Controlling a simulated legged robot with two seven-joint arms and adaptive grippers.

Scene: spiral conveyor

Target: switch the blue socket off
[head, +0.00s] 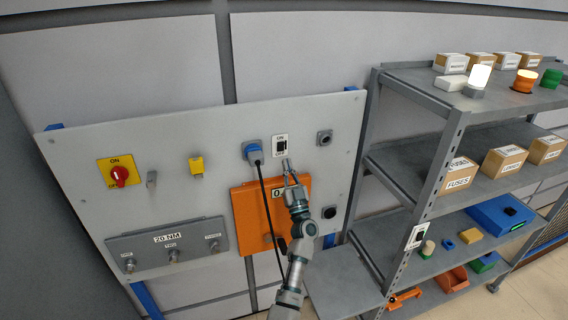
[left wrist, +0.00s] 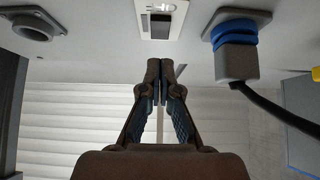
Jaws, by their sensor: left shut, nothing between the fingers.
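The blue socket (head: 253,152) is on the grey wall panel, with a plug and black cable in it. It also shows in the left wrist view (left wrist: 230,38) at the upper right. A white switch plate with a black rocker (head: 280,145) is just right of the socket. The switch (left wrist: 160,22) is at the top middle of the left wrist view. My left gripper (head: 288,163) is shut and empty, its tips just below the switch in the head view. In the left wrist view its fingertips (left wrist: 160,70) are together; contact cannot be told. My right gripper is not in view.
An orange box (head: 246,222) is below the socket, partly behind my left arm. A red rotary knob (head: 120,174), a yellow socket (head: 196,165) and a grey round socket (head: 324,138) share the panel. A grey shelf rack (head: 436,178) with boxes stands to the right.

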